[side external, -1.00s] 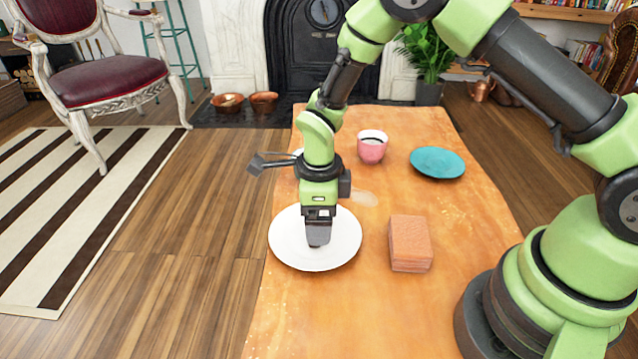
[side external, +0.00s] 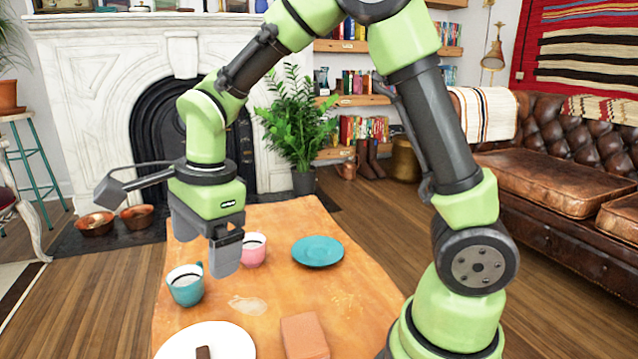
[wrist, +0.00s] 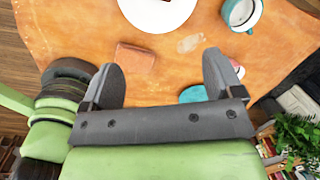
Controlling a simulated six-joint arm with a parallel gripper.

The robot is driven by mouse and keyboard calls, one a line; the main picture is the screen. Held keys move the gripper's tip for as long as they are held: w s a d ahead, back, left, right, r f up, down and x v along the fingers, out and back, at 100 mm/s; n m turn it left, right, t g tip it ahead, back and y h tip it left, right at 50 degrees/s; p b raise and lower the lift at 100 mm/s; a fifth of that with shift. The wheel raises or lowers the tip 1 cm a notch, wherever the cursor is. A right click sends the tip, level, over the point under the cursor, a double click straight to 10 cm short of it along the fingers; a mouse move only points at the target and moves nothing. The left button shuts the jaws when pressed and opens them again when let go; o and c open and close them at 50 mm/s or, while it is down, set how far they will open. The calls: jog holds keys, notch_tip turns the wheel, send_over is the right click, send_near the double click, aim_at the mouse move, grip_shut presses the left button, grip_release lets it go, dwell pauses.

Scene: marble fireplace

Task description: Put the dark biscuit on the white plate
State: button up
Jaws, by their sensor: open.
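The white plate (side external: 228,345) is cut off by the bottom edge of the side view. The dark biscuit (side external: 203,352) rests on it, partly cut off. In the wrist view the white plate (wrist: 135,13) is at the top edge, with only a sliver of the biscuit showing. My gripper (side external: 208,245) is raised well above the table, clear of the plate and biscuit. In the wrist view my gripper (wrist: 162,68) has its two fingers wide apart with nothing between them.
A teal cup (side external: 186,290), a pink cup (side external: 254,252) and a teal plate (side external: 318,251) stand farther back on the wooden table (side external: 345,300). A reddish-brown block (side external: 303,337) lies right of the white plate. A pale stain (side external: 248,305) marks the table between them.

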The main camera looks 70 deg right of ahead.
jog(key=s+d+r+n+t, duration=0.1)
jog(key=s+r+n+t, duration=0.1)
jog(key=s+r+n, duration=0.3)
jog(key=s+d+r+n+t+y, duration=0.1)
jog(key=s+r+n, duration=0.4)
jog(key=s+n, duration=0.6)
jog(key=d+n+t, duration=0.1)
jog(key=t, duration=0.1)
jog(key=shift+t, duration=0.3)
